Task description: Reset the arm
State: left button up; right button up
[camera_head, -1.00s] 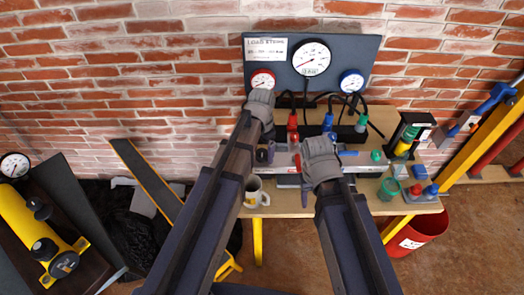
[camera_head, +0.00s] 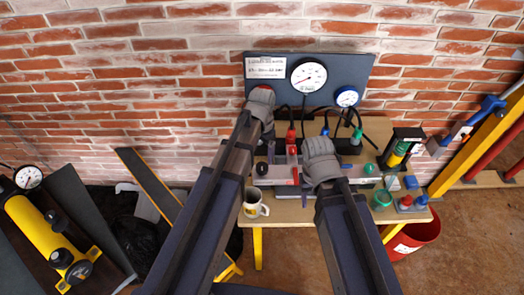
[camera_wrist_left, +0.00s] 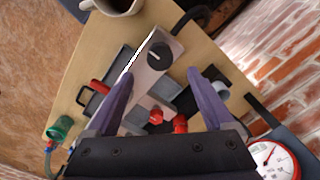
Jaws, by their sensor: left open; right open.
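My left gripper (camera_head: 262,108) is at the board's lower left, in front of the red gauge's place. In the left wrist view its two purple fingers (camera_wrist_left: 163,95) are apart with nothing held between them, above the bench. My right gripper (camera_head: 321,162) hangs over the middle of the bench (camera_head: 272,205); its fingertips are hard to make out in the head view. A grey panel with a black knob (camera_wrist_left: 159,55) and red fittings (camera_wrist_left: 180,124) lies below the left fingers. A red-handled connector (camera_head: 291,138) stands between the two grippers.
A gauge board (camera_head: 350,70) stands against the brick wall. A mug (camera_head: 253,204) is near the bench's front left edge. A green cup (camera_head: 381,199) and a yellow-green bottle (camera_head: 398,152) are at the right. A red bucket (camera_head: 412,240) stands on the floor.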

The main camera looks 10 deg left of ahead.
dwell(0.5)
pick_arm(q)
jog(key=s+d+n+y, duration=0.1)
jog(key=s+d+n, duration=0.2)
jog(key=s, duration=1.2)
jog(key=d, duration=0.3)
jog(key=shift+s+d, duration=0.2)
jog(key=shift+s, duration=0.05)
jog(key=shift+r, duration=0.1)
